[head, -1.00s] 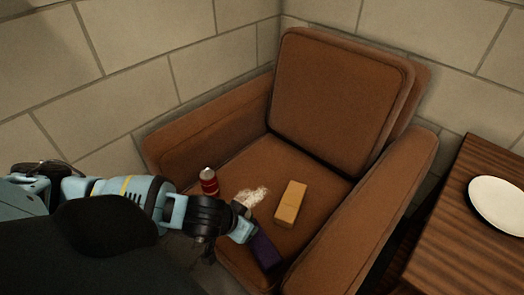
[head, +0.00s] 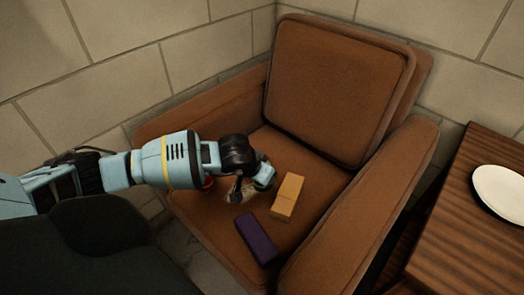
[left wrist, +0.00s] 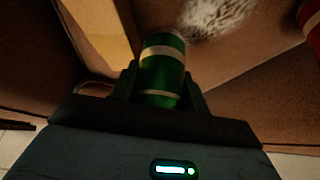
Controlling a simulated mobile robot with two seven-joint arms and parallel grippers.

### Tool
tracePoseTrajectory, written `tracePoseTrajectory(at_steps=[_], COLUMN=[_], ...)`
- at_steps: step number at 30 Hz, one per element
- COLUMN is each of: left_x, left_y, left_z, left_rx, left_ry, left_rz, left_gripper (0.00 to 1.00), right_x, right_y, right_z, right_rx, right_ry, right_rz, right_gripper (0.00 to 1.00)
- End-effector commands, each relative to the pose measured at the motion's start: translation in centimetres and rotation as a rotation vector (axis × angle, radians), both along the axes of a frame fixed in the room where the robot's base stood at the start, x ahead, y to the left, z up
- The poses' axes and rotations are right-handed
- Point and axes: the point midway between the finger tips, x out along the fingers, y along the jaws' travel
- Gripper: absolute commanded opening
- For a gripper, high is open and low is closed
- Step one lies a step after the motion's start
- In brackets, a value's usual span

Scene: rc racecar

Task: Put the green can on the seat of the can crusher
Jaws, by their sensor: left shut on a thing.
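The green can (left wrist: 163,68), with pale bands, sits between the fingers of my left gripper (left wrist: 160,85) in the left wrist view. The gripper is shut on it. I cannot tell there whether the can touches the seat. No can crusher is in view. My right gripper is not in view.
The brown armchair (head: 340,85) holds a yellow box (head: 288,196), a purple block (head: 257,239) and a pale fuzzy patch (left wrist: 215,14). A red can (left wrist: 314,25) is mostly hidden behind my arm. A wooden table (head: 455,235) with a white plate (head: 503,193) stands right.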

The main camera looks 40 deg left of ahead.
Motion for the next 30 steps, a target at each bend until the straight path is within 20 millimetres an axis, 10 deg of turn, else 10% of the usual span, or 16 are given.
tracePoseTrajectory(at_steps=[8, 24, 25, 30], left_x=[-0.1, -0.1, -0.1, -0.1], left_y=[-0.1, 0.0, 0.0, 0.0], left_z=[-3.4, -4.2, -4.1, -4.1], left_rx=[-0.001, 0.001, 0.000, 0.001], left_ry=[0.004, 0.001, 0.001, 0.001], left_rz=[0.001, 0.001, 0.000, 0.001], left_gripper=[0.25, 0.25, 0.49, 0.68], right_x=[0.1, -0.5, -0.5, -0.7], right_y=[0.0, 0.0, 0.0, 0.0], right_z=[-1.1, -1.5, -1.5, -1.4], right_rx=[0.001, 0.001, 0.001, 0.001], right_ry=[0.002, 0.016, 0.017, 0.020], right_rz=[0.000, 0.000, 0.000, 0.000], right_gripper=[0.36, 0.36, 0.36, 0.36])
